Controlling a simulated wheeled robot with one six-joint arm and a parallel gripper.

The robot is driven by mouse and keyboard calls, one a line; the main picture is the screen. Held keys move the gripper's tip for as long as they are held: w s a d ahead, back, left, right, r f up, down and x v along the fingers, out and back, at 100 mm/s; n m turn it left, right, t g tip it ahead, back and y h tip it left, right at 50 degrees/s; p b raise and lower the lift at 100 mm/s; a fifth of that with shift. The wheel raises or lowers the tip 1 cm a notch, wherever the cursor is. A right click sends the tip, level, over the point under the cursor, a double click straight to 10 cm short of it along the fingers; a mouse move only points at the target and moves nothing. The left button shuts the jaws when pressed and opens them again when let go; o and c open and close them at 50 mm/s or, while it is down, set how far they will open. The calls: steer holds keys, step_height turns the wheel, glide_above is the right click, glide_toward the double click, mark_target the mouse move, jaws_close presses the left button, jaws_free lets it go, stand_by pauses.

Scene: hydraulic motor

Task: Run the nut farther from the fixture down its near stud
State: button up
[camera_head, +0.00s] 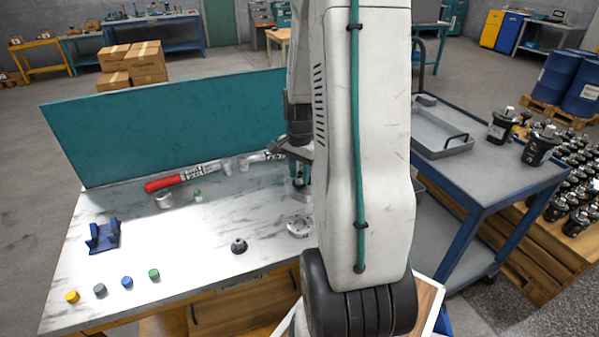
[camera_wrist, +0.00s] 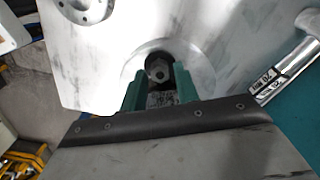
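In the wrist view a dark nut (camera_wrist: 158,69) shows between and just past the two teal fingertips of my gripper (camera_wrist: 160,82). A lighter round end shows in its middle. A pale round metal part surrounds it below. The fingers stand apart with the nut at their tips, and I cannot tell whether they touch it. In the head view my gripper (camera_head: 297,165) is low over the back right of the table, partly behind my arm. The nut, the studs and most of their fixture are hidden there.
A teal panel (camera_head: 170,130) closes the table's back edge. A red-handled tool (camera_head: 165,183) lies before it. A blue bracket (camera_head: 104,237), several coloured caps (camera_head: 127,282) and a dark part (camera_head: 238,246) stand on the tabletop (camera_head: 190,240). A round metal part (camera_head: 299,226) sits beside my arm.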

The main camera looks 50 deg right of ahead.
steer(key=n, duration=0.5)
stand_by(0.3)
jaws_close()
steer(key=m, duration=0.7)
jaws_free()
